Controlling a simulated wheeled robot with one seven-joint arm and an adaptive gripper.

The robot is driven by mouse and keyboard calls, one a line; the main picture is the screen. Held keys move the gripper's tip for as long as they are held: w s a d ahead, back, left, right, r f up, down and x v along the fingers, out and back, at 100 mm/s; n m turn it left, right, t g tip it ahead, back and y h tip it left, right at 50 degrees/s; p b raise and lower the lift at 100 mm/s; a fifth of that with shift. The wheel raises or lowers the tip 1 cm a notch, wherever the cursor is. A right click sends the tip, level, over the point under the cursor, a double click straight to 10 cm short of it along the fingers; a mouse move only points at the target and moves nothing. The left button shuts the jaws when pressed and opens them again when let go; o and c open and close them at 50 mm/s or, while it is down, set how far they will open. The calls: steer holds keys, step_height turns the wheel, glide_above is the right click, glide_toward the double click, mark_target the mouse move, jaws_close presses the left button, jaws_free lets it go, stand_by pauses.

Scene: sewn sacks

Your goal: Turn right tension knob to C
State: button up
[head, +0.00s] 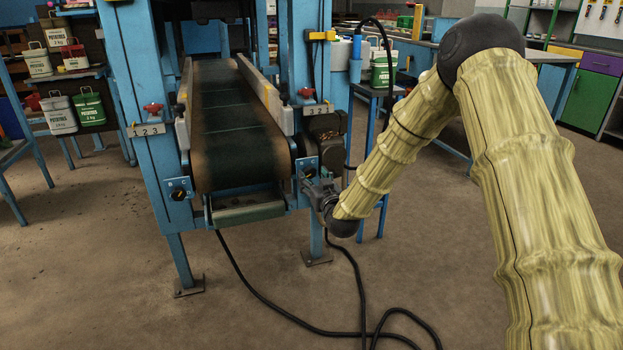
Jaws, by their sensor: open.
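The conveyor (234,120) has a dark green belt in a blue frame. On its right front side is a small blue plate (306,163), apparently that of the right tension knob; my gripper hides most of the knob, and its setting and letters cannot be read. A matching plate with a dark knob (179,192) is on the left side. My gripper (309,183) is open, at the right plate, with its fingers close to the knob place. Whether they touch the knob cannot be told. Red knobs sit above number plates at left (153,108) and right (306,93).
A dark motor housing (326,130) is just above my gripper. A black cable (290,318) runs over the floor in front. A blue stand (378,150) is behind my forearm. The front floor is largely clear.

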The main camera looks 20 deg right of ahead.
steer(key=shift+w, duration=1.2)
steer(key=c, duration=1)
steer(key=shift+c, duration=0.2)
